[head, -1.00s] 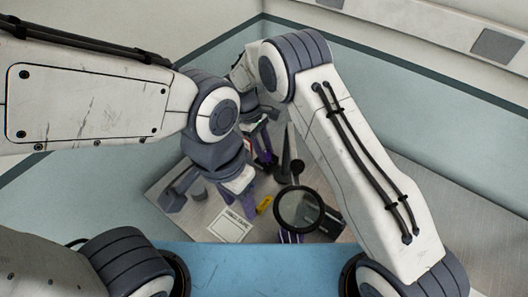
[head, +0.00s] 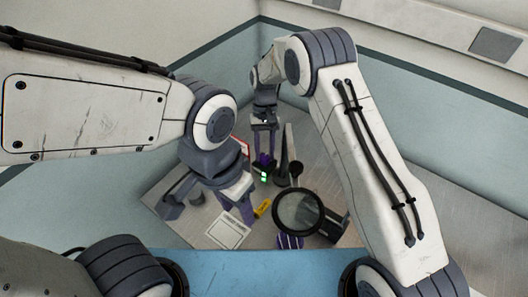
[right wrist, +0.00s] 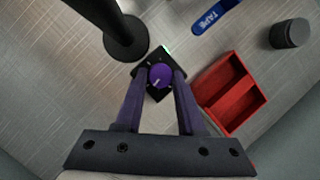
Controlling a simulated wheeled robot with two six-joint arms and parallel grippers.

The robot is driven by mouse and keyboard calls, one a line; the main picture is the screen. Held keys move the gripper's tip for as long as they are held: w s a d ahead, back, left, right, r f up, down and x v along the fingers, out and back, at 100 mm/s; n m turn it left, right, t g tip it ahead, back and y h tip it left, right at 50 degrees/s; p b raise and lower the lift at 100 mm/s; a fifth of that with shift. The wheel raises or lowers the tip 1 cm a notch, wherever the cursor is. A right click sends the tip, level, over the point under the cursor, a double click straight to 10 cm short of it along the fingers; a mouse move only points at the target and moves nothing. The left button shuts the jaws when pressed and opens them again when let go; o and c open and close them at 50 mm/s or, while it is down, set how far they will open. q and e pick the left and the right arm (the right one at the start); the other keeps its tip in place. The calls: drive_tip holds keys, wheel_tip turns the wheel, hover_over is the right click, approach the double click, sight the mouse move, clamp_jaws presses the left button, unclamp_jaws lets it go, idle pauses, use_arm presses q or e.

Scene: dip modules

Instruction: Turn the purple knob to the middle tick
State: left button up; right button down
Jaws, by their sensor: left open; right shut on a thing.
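The purple knob (right wrist: 161,75) sits on a small black box, with a pale pointer line on it. Small pale marks show around the knob, too small to read. A green light shows on the box (head: 263,178) in the head view. My right gripper (head: 263,157) points down over the box. In the right wrist view its two purple fingers (right wrist: 160,80) stand on either side of the knob and are closed on it. My left gripper (head: 240,208) is open and empty, to the left of the box and nearer to me.
A round magnifier (head: 298,212) stands near the front. A yellow item (head: 262,208) and a white card (head: 229,231) lie near my left gripper. The right wrist view shows a red tray (right wrist: 232,94), blue tape label (right wrist: 213,17), dark cylinder (right wrist: 290,33) and black round-based post (right wrist: 126,38) close by.

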drive_tip(key=shift+m, duration=0.6)
drive_tip(key=shift+y, duration=0.3)
drive_tip(key=c, duration=0.5)
unclamp_jaws()
drive_tip(key=shift+r, duration=0.1)
